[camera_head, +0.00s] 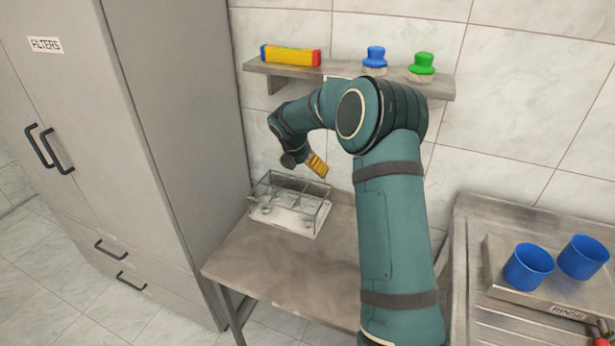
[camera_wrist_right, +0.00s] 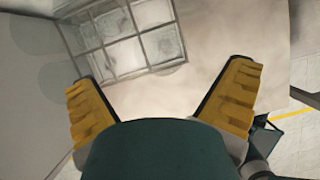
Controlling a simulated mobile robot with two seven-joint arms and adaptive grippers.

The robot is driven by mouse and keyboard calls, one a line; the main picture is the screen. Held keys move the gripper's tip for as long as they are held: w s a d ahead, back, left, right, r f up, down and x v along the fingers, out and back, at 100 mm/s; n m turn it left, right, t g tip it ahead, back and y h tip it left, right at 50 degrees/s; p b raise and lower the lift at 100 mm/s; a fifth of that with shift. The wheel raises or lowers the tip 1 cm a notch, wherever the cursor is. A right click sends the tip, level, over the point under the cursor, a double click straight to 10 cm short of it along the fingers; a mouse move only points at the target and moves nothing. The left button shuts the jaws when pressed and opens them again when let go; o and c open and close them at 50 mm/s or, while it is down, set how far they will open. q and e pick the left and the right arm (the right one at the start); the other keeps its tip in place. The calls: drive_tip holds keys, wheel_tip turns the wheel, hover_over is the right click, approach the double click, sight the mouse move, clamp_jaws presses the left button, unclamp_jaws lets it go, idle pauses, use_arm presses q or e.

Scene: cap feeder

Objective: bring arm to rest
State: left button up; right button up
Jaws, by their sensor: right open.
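My right arm (camera_head: 388,225) is teal and reaches up and over the small table, with its elbow in front of the wall shelf. My right gripper (camera_head: 308,165), with yellow ridged fingers, hangs above the back of the clear divided feeder (camera_head: 298,218). In the right wrist view, the fingers of the right gripper (camera_wrist_right: 163,76) are spread wide with nothing between them. The feeder's grid (camera_wrist_right: 125,40) lies beyond them, towards the upper left. My left gripper is not in view.
A wall shelf (camera_head: 262,67) holds a red, yellow and blue block (camera_head: 290,55), a blue-topped cap (camera_head: 375,58) and a green-topped cap (camera_head: 422,65). A grey cabinet (camera_head: 165,120) stands left. Two blue cups (camera_head: 528,267) stand on the right counter. The table front (camera_head: 265,262) is clear.

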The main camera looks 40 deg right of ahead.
drive_tip(key=s+a+f+m+y+b, duration=0.1)
drive_tip(key=s+a+f+m+y, duration=0.2)
drive_tip(key=a+f, duration=0.65)
drive_tip(key=s+a+f+m+y, duration=0.25)
drive_tip(key=a+f+m, duration=0.35)
drive_tip(key=a, duration=0.7)
drive_tip(key=s+a+f+m+y, duration=0.1)
drive_tip(key=s+a+f+m, duration=0.4)
drive_tip(key=s+a+m, duration=0.2)
drive_tip(key=s+a+f+m+y+b, duration=0.1)
drive_tip(key=s+a+f+m+y, duration=0.1)
drive_tip(key=s+a+f+m, duration=0.3)
drive_tip(key=s+a+m, duration=0.1)
drive_tip(key=s+a, duration=0.2)
drive_tip(key=s, duration=0.2)
drive_tip(key=shift+s+a+f+m+t, duration=0.15)
drive_tip(key=shift+a+f+m+t, duration=0.15)
drive_tip(key=shift+a+m, duration=0.1)
